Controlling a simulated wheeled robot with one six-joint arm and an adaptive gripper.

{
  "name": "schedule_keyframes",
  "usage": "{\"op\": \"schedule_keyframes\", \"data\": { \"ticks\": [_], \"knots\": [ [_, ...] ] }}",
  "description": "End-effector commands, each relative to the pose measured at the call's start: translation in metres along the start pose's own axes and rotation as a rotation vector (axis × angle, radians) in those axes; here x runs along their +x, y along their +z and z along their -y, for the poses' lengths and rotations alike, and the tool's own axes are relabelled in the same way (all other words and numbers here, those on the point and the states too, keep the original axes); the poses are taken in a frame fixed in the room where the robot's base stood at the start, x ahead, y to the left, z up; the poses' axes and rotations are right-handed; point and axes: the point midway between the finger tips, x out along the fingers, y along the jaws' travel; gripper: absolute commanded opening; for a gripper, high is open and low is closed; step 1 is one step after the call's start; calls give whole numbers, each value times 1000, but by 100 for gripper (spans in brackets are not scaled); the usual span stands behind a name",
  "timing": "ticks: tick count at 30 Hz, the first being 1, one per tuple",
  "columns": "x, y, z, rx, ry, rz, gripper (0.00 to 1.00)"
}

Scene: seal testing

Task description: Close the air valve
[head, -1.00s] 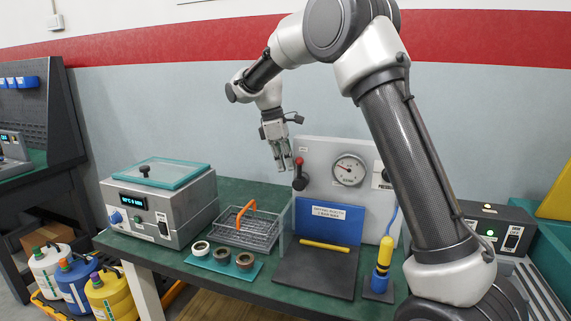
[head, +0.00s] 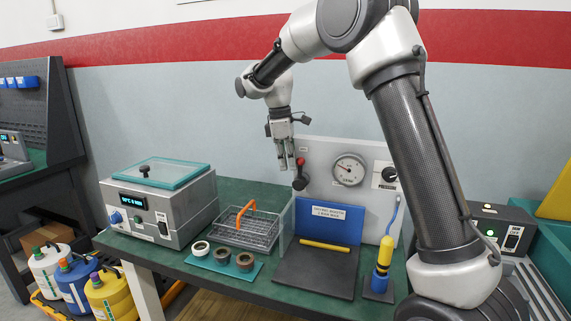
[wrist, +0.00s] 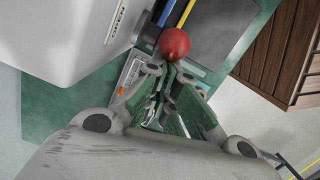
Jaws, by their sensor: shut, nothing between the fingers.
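The air valve is a lever with a red ball knob (head: 300,161) above a dark round body (head: 300,182), on the left side of the grey gauge panel (head: 325,150). The red knob (wrist: 174,43) shows large in the wrist view, just beyond my fingertips. A label reading OPEN (wrist: 119,20) is on the panel there. My gripper (head: 287,165) points down, shut and empty, immediately left of the knob. It also shows in the wrist view (wrist: 168,72). I cannot tell whether the fingers touch the knob.
A pressure gauge (head: 349,169) and a pressure knob (head: 388,174) are on the panel. Below stand a blue board (head: 325,232), a wire basket (head: 232,238) with an orange handle, and a yellow-and-blue tool (head: 383,262). A heated bath (head: 165,215) stands left.

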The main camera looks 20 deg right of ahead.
Motion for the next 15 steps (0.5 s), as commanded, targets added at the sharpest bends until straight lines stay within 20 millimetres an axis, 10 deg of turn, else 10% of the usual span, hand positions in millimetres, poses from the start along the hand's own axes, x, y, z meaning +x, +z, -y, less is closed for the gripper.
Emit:
{"op": "schedule_keyframes", "data": {
  "ticks": [15],
  "knots": [
    [-4, 30, 4, 23, 68, -338, 0]
  ]
}}
